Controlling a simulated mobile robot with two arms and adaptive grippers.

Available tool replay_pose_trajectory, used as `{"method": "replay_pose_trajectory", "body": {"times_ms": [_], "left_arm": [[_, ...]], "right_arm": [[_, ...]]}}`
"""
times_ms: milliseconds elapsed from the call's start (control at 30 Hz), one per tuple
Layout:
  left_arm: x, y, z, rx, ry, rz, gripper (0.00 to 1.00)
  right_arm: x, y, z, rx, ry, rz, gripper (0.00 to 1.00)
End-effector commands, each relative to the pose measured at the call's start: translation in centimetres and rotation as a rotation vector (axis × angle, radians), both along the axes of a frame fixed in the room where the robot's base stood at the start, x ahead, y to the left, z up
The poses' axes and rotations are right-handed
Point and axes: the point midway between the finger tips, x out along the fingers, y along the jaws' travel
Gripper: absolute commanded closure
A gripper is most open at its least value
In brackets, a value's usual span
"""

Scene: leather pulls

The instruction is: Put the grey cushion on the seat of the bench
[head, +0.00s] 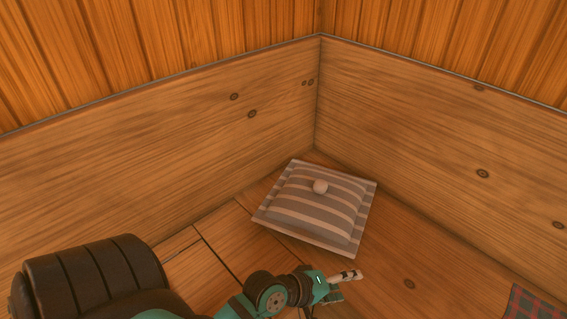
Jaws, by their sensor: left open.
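A square cushion (311,213) with grey and pale beige stripes, a flat border and a round pale knob on top lies on a wooden surface, close to the corner where two plank walls meet. My left gripper (346,287) is open at the bottom centre, just in front of the cushion's near edge in the picture. Nothing shows between its fingers, and it looks apart from the cushion. My right gripper is out of view. I cannot tell for certain which part of the view is the bench or its seat.
A dark brown, ribbed, padded-looking thing (90,272) stands at the lower left. A plaid cloth (534,306) shows at the lower right edge. Wooden walls (440,150) close off the left and right behind the cushion. The planks right of the cushion are clear.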

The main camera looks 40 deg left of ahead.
Motion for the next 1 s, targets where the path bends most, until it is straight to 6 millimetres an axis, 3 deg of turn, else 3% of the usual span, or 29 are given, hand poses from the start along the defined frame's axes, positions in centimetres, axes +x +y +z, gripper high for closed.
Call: {"method": "replay_pose_trajectory", "body": {"times_ms": [100,200,300,400,1000], "left_arm": [[-5.8,0.0,-1.6,0.485,0.077,-0.359,0.39],[-10.0,1.6,-2.0,0.781,0.151,-0.612,0.39],[-13.0,3.2,-1.9,0.961,0.220,-0.791,0.39],[-14.7,4.3,-1.6,1.048,0.265,-0.895,0.39],[-15.3,4.7,-1.6,1.076,0.282,-0.932,0.39]], "right_arm": [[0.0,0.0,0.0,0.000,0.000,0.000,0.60],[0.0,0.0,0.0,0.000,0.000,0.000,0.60],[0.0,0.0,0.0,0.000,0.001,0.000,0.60],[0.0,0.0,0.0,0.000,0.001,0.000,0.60],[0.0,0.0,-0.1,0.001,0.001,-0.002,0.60]]}}
